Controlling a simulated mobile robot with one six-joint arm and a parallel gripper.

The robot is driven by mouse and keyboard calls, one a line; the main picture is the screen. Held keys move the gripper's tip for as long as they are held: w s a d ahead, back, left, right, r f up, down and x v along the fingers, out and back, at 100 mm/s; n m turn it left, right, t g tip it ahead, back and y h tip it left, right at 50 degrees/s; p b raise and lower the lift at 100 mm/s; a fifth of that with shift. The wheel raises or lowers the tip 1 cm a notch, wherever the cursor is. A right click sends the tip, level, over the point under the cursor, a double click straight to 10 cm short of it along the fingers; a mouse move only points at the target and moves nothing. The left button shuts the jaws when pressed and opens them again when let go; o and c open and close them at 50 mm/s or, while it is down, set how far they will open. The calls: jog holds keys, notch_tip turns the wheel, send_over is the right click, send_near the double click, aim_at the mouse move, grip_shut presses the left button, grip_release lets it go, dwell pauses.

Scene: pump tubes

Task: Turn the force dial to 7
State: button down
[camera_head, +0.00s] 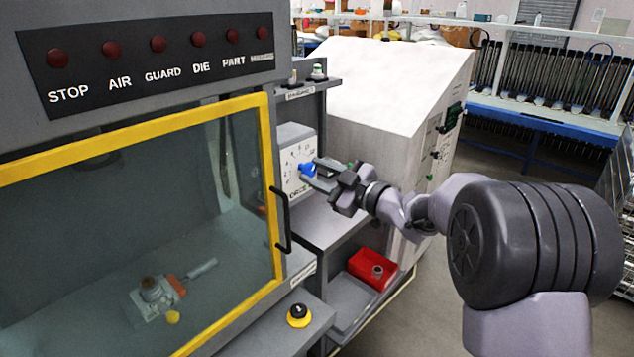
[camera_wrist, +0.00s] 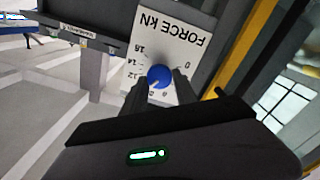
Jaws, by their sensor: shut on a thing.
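The force dial is a blue knob (camera_head: 307,169) on a white panel (camera_head: 290,181) of a grey box to the right of the yellow-framed guard. In the wrist view the blue knob (camera_wrist: 159,76) sits on the panel marked FORCE kN (camera_wrist: 178,38), which appears upside down, with numbers around the knob. My gripper (camera_head: 313,175) reaches in from the right and is shut on the knob. In the wrist view my gripper's two dark fingers (camera_wrist: 160,86) lie on either side of the knob. The fingers and wrist hide some of the scale, and I cannot read the pointer's setting.
The yellow guard frame (camera_head: 270,190) with its black handle (camera_head: 281,220) stands close left of the dial. A shelf with small knobs (camera_head: 318,72) is above. A red bin (camera_head: 372,268) and a yellow-black button (camera_head: 298,315) are below. A large white-grey cabinet (camera_head: 390,85) stands behind.

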jog(key=n+b, duration=0.2)
jog(key=n, duration=0.1)
jog(key=n+b, duration=0.2)
jog(key=shift+f, duration=0.25)
jog(key=shift+n+b, duration=1)
jog(key=shift+n, duration=0.5)
jog(key=shift+r, duration=0.1)
jog(key=c, duration=1)
grip_release()
jog(key=p+v, duration=0.4)
jog(key=v, duration=1.3)
jog(key=shift+s, duration=0.25)
jog(key=shift+d, duration=0.15)
jog(key=shift+w, duration=0.1)
